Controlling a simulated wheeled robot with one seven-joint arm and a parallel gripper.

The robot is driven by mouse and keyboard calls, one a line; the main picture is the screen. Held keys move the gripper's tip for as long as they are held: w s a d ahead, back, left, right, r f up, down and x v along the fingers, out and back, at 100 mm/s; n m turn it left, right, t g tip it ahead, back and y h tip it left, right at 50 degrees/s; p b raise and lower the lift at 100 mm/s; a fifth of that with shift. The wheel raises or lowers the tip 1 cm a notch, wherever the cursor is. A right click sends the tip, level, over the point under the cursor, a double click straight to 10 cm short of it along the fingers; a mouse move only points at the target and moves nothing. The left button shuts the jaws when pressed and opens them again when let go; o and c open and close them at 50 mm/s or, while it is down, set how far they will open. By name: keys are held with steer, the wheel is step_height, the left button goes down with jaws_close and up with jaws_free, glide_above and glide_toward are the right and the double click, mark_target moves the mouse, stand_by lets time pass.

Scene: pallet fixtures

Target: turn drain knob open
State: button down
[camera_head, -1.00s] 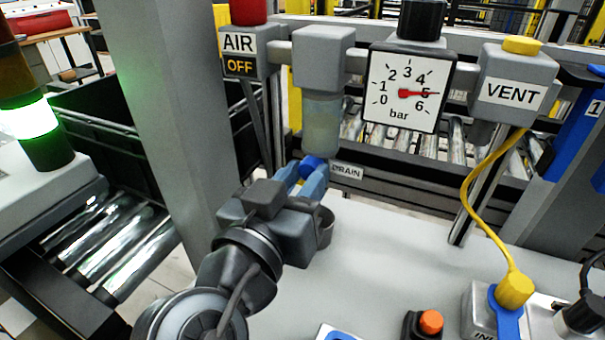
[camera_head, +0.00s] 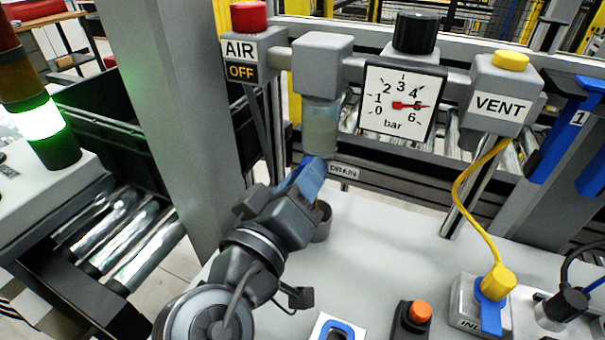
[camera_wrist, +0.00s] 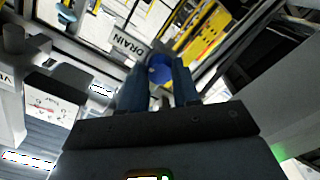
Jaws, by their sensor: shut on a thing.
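The drain knob (camera_wrist: 160,70) is blue and round. In the wrist view it sits between the two blue fingers of my gripper (camera_wrist: 158,80), which is shut on it. In the head view my gripper (camera_head: 308,172) reaches up to the underside of the clear filter bowl (camera_head: 320,128), and its fingers hide the knob. The DRAIN label (camera_head: 343,171) is just right of the fingers, and it also shows upside down in the wrist view (camera_wrist: 129,44). The knob's turn angle cannot be told.
A gauge (camera_head: 402,102) reads about 5 bar. Left of it is the red AIR knob (camera_head: 249,16) above an OFF sign; right is the yellow VENT button (camera_head: 510,61). A grey post (camera_head: 185,100) stands close left of my arm. An orange button (camera_head: 419,311) and a yellow-plugged connector (camera_head: 497,283) stand on the table.

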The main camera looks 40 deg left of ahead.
steer(key=shift+f, duration=0.1)
stand_by(0.3)
steer(key=c, duration=0.8)
jaws_free()
steer(key=shift+s, duration=0.1)
steer(key=shift+b+v, duration=0.75)
steer(key=shift+v, duration=3.1)
